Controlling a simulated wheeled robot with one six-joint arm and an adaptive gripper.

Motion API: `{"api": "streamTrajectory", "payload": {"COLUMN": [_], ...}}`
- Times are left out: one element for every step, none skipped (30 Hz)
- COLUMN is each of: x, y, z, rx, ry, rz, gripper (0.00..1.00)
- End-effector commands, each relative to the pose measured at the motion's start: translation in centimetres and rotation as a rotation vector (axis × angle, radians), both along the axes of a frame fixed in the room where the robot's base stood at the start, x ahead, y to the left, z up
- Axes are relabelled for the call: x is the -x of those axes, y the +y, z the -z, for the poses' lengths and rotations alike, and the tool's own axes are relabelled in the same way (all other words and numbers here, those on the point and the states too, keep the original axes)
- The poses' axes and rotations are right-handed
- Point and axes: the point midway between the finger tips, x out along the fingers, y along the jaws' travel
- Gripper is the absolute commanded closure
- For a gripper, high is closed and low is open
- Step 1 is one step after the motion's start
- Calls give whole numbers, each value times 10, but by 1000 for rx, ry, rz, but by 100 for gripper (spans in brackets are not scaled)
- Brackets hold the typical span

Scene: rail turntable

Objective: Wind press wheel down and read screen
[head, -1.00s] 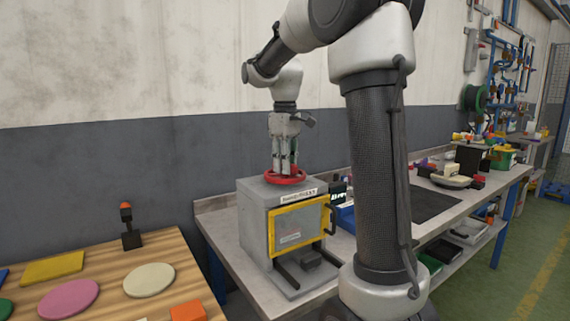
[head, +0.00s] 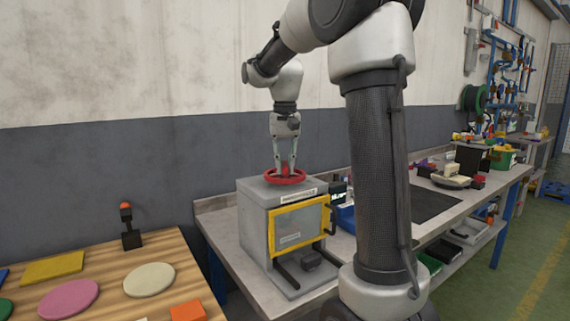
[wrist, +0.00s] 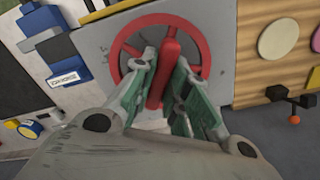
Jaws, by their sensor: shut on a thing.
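The grey press box (head: 255,215) stands on the metal bench, with a yellow-framed clear door (head: 299,227) on its front. The red press wheel (head: 297,179) lies flat on top of the box. My gripper (head: 286,172) points straight down over the wheel. In the wrist view the gripper (wrist: 165,95) has its two green-padded fingers on either side of the wheel's red bar (wrist: 168,60), shut on it. The wheel's rim (wrist: 205,45) shows around the fingers. No readable screen text is visible.
A wooden table (head: 100,270) with coloured discs and an orange-tipped post (head: 130,228) stands at the left. Blue bins (head: 346,216) are right of the press. A wall (head: 120,170) rises close behind the bench.

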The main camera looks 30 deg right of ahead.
Motion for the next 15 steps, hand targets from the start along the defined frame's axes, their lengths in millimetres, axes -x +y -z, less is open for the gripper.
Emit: {"api": "streamTrajectory", "payload": {"x": [-1,-1,-1,-1,-1,-1,-1,-1,-1,-1,-1,-1,-1,-1,-1], "y": [0,0,0,0,0,0,0,0,0,0,0,0,0,0,0], "z": [-1,-1,-1,-1,-1,-1,-1,-1,-1,-1,-1,-1,-1,-1,-1], "rx": [1,1,1,1,1,1,1,1,1,1,1,1,1,1,1], "ry": [-4,-4,-4,-4,-4,-4,-4,-4,-4,-4,-4,-4,-5,-5,-5], "rz": [42,70,108,137,165,203,232,260,298,327,355,393,421,450,487], "gripper": [100,100,100,100,100,100,100,100,100,100,100,100,100,100,100]}}
